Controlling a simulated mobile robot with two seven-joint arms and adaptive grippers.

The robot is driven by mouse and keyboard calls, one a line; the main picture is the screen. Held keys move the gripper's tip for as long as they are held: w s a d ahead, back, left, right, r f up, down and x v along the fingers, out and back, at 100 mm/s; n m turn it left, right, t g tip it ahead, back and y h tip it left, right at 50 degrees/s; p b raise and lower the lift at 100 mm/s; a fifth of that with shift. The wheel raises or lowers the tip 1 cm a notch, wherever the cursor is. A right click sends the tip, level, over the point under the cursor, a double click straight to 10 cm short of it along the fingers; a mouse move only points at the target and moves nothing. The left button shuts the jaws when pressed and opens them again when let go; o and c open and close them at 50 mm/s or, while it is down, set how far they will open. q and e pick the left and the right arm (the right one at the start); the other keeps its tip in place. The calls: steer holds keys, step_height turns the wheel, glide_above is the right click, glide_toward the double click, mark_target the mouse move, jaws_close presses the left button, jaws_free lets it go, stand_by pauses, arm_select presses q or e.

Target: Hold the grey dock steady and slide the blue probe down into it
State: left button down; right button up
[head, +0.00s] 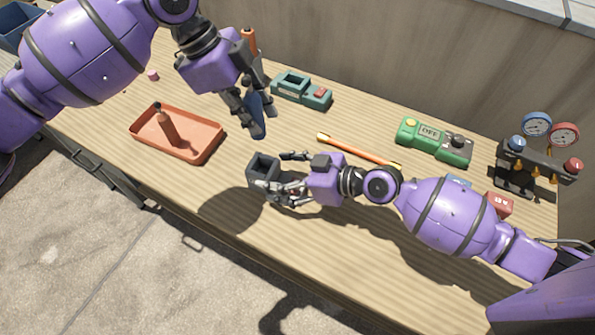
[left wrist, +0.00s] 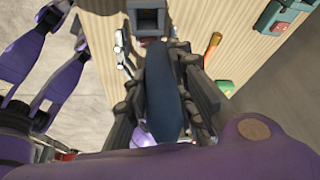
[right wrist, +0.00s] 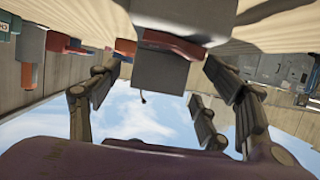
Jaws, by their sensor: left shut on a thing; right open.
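The grey dock (head: 262,168) is a small open-topped block standing on the wooden bench, left of my right gripper. It also shows in the left wrist view (left wrist: 148,20) with its square opening, and in the right wrist view (right wrist: 162,70). My right gripper (head: 287,172) is open, its fingers reaching towards the dock's sides without visible grip. My left gripper (head: 254,112) is shut on the dark blue probe (head: 258,126), which points down above the bench behind the dock. The probe (left wrist: 162,90) fills the middle of the left wrist view between the fingers. Its tip is apart from the dock.
An orange tray (head: 206,151) with a brown bottle (head: 167,129) stands left. An orange-handled rod (head: 358,150) lies behind my right gripper. A teal device (head: 302,91), green OFF meter (head: 430,138) and gauge manifold (head: 522,170) line the back. The bench front is clear.

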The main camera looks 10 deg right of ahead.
mark_target(263, 167)
steer(key=shift+x, duration=1.15)
steer(key=c, duration=1.5)
arm_select(q)
steer(key=shift+m, duration=0.5)
steer(key=f, duration=0.2)
steer(key=s+f, duration=0.1)
steer(key=f, duration=0.2)
steer(key=shift+s+f, duration=0.1)
steer(key=shift+f, duration=0.1)
arm_select(e)
steer(key=shift+o, duration=0.2)
